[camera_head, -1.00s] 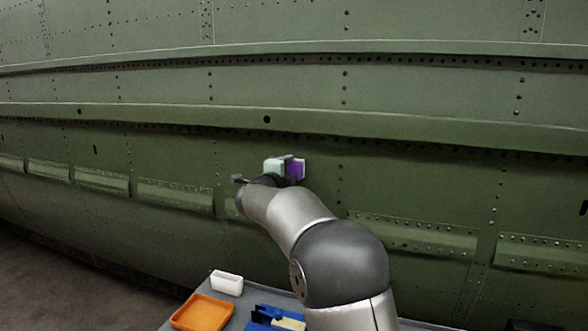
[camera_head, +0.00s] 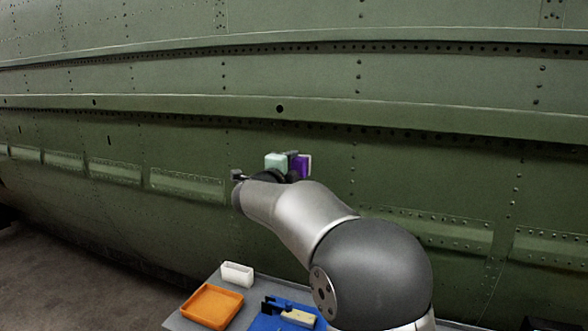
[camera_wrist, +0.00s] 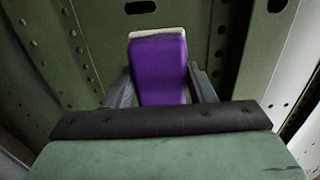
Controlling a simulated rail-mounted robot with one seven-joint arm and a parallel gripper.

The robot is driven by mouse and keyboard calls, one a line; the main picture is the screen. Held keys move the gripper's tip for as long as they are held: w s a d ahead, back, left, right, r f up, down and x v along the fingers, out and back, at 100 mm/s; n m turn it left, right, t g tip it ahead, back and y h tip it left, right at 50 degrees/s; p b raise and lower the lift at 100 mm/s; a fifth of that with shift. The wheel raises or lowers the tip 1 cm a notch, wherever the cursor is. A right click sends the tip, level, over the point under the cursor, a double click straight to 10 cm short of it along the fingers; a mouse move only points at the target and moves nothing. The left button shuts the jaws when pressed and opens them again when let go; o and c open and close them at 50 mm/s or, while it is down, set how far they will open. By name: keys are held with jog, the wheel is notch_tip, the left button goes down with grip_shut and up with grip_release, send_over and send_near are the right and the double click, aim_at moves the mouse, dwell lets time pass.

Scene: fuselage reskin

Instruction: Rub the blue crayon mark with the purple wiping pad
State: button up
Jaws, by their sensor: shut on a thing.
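The purple wiping pad (camera_wrist: 159,70) is held between the two fingers of my gripper (camera_wrist: 161,88) in the wrist view, with a pale layer along its far edge. In the head view the purple pad (camera_head: 302,166) shows at the end of my arm, close in front of the green fuselage skin (camera_head: 420,180). My gripper (camera_head: 292,163) is shut on it. I cannot tell whether the pad touches the skin. No blue crayon mark can be made out in either view; my gripper and the pad hide part of the skin.
Below the fuselage stands a grey table (camera_head: 190,322) with an orange tray (camera_head: 212,306), a white box (camera_head: 237,274) and a blue holder (camera_head: 268,322) with a pale block. The fuselage has raised ribs and rivet rows. Open floor lies at the left.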

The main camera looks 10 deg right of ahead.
jog(key=shift+s+a, duration=0.1)
jog(key=shift+b+v, duration=0.5)
jog(key=shift+v, duration=0.9)
